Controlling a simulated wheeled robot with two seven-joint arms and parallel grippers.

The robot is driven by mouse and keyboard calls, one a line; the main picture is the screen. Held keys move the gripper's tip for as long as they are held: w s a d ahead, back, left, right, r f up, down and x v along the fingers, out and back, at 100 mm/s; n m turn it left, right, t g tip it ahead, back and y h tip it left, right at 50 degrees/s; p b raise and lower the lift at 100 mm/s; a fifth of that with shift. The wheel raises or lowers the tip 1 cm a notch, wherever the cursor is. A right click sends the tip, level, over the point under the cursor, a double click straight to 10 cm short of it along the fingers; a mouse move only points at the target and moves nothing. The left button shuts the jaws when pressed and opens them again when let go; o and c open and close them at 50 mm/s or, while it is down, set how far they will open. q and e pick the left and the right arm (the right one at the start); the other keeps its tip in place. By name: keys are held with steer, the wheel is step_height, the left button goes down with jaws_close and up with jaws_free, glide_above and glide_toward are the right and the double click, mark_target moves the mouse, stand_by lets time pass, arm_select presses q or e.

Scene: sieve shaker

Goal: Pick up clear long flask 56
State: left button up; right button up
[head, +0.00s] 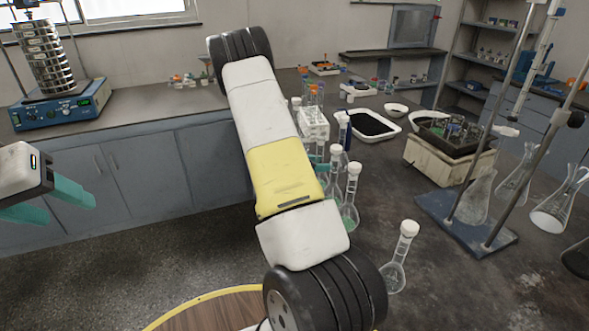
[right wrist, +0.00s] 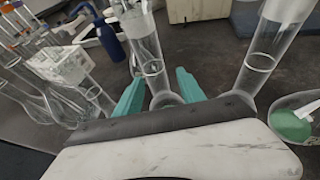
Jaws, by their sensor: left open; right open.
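Several clear long-necked flasks with white stoppers stand on the dark bench. In the head view one flask (head: 350,195) is beside my right arm, another (head: 335,170) is just behind it, and a third (head: 400,255) stands apart nearer me. No number is readable, so I cannot tell which is 56. In the right wrist view my right gripper (right wrist: 160,78) is open, with its teal fingers on either side of a clear flask (right wrist: 150,55). I cannot tell whether they touch it. Another clear flask (right wrist: 263,55) stands to the right. My left gripper (head: 68,211) is open and empty at the far left.
A white tube rack (right wrist: 62,65) and a blue bottle (right wrist: 108,40) stand left of the right gripper. A blue-based stand (head: 465,225) with glassware and a white tray (head: 370,126) are on the bench.

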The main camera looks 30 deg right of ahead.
steer(key=shift+x, duration=1.15)
jaws_close()
stand_by(0.5)
